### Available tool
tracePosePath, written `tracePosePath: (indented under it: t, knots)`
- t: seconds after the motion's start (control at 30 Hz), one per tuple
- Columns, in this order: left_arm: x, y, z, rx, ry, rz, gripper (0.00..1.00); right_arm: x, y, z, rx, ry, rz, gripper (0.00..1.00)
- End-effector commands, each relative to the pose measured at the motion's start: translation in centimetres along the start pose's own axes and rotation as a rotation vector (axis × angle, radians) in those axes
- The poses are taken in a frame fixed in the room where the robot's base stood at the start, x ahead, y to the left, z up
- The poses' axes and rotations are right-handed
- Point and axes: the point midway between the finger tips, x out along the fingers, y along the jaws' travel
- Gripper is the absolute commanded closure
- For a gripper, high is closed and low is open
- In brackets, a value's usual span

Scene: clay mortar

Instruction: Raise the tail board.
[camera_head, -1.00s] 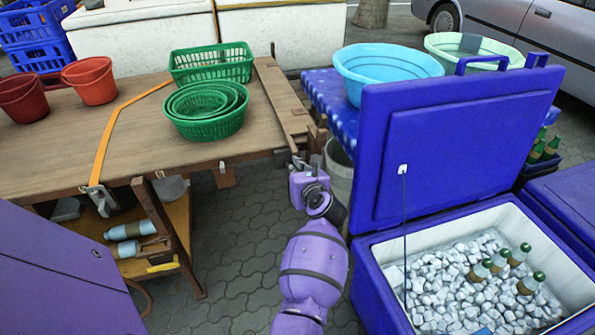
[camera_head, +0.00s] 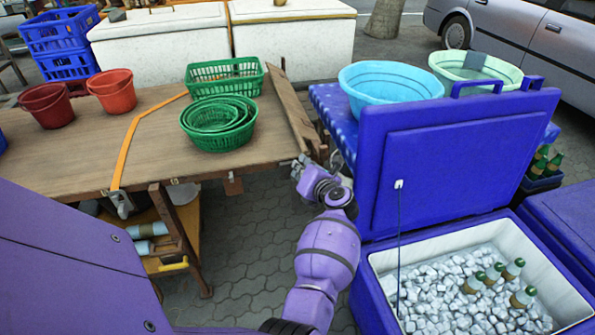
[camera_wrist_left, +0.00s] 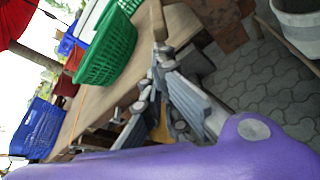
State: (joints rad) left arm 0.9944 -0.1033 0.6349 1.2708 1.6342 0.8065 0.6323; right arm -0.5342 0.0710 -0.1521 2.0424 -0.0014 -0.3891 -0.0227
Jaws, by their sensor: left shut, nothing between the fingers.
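The tail board (camera_head: 290,108) is a long wooden plank at the right end of the wooden table (camera_head: 90,165). It stands tilted up from the tabletop, its far corner highest. In the left wrist view, a narrow wooden edge (camera_wrist_left: 157,20), likely the board's, shows just beyond the fingertips. My left gripper (camera_head: 300,163) is shut and empty at the near end of the board, by the table's corner. In the left wrist view its grey fingers (camera_wrist_left: 160,55) come together close to the wood. I cannot tell whether they touch it. My right gripper is not in view.
Green baskets (camera_head: 218,120) and red buckets (camera_head: 113,91) stand on the table. A blue cooler (camera_head: 372,285) with its lid (camera_head: 450,150) up stands close right of my left arm. A light-blue basin (camera_head: 390,80) sits behind it. Paving is clear below the table's end.

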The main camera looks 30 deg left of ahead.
Motion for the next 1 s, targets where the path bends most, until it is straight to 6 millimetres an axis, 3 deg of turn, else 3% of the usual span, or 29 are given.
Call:
tracePosePath:
  t: [0.1, 0.5, 1.0]
  knots:
    - [-0.4, 0.4, 1.7, 0.096, -0.006, 0.035, 1.0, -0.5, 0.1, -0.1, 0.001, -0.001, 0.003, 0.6]
    - [-1.4, 0.4, 4.3, 0.351, -0.004, 0.124, 1.0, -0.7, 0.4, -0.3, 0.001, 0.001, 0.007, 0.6]
    - [-1.7, 0.2, 5.1, 0.437, -0.002, 0.153, 1.0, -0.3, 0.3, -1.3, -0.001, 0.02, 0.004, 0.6]
